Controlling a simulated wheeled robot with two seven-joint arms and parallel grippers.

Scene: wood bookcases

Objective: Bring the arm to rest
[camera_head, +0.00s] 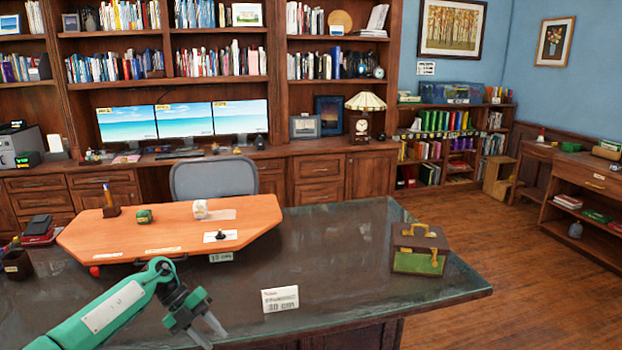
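My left arm (112,310), green with a pale panel, comes in from the lower left over the dark glossy desk (350,245). Its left gripper (216,338), with grey fingers, points down and to the right near the desk's front edge. The fingers look apart, with nothing seen between them. The gripper is in front of the orange board (150,230) and left of the white sign card (280,299). My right gripper is not in view.
On the board are a pen holder (111,211), a green cube (144,216), a white cube (200,209) and a small dark joystick-like piece (221,235). A brown-and-green case (419,250) stands at the desk's right. The desk between card and case is clear. A grey chair (213,178) stands behind.

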